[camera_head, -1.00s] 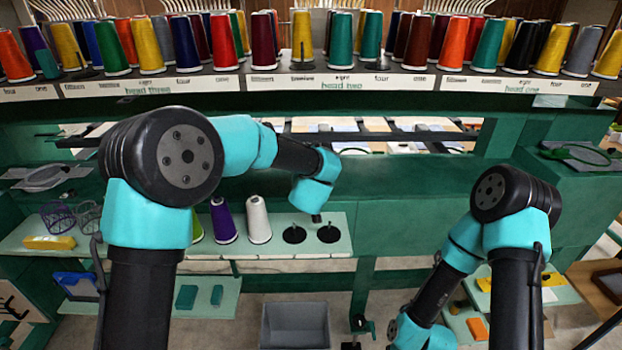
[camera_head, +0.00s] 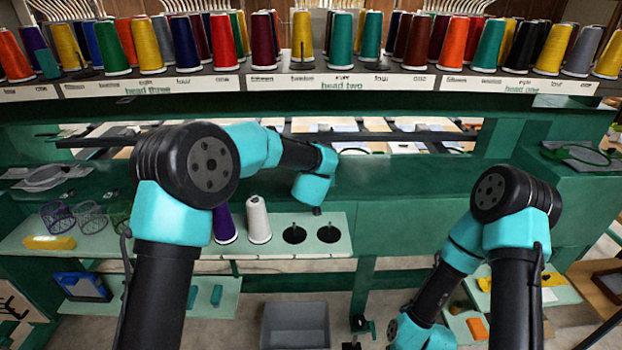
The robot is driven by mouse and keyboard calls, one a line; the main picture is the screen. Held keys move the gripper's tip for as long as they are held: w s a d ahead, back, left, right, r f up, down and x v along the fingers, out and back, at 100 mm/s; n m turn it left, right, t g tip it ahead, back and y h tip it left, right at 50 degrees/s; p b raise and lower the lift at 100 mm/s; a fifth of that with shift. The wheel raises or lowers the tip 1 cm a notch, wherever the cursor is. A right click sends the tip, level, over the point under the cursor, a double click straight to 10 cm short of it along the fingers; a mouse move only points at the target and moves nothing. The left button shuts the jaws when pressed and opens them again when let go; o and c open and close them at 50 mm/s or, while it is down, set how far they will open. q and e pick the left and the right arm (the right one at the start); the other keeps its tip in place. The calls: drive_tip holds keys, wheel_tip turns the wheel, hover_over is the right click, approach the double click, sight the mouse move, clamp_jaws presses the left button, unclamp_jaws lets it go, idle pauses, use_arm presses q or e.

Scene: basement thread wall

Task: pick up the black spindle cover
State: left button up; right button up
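Two flat black discs stand side by side on the pale green shelf (camera_head: 275,247), the left one (camera_head: 295,235) next to the white cone and the right one (camera_head: 328,234) at the shelf's right end. Each has a thin upright pin. I cannot tell whether either is the black spindle cover. My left gripper (camera_head: 317,210) hangs just above and behind the discs, apart from them. Only its small dark tip shows below the teal wrist, so its opening is hidden. My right arm bends down to the bottom edge, and its gripper is out of sight.
A white cone (camera_head: 258,221) and a purple cone (camera_head: 224,224) stand left of the discs. Wire baskets (camera_head: 57,217) and a yellow block (camera_head: 48,242) are further left. A grey bin (camera_head: 295,325) stands below. Rows of thread cones line the rack (camera_head: 345,83) above.

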use_arm(q)
drive_tip(key=shift+c, duration=0.4)
drive_tip(key=c, duration=0.9)
drive_tip(key=shift+r, duration=0.15)
drive_tip(key=shift+r, duration=1.45)
drive_tip(key=shift+s+r, duration=0.2)
drive_tip(key=s+r, duration=0.1)
drive_tip(key=s, duration=1.4)
drive_tip(key=shift+s+r, duration=0.2)
drive_tip(key=shift+s, duration=0.15)
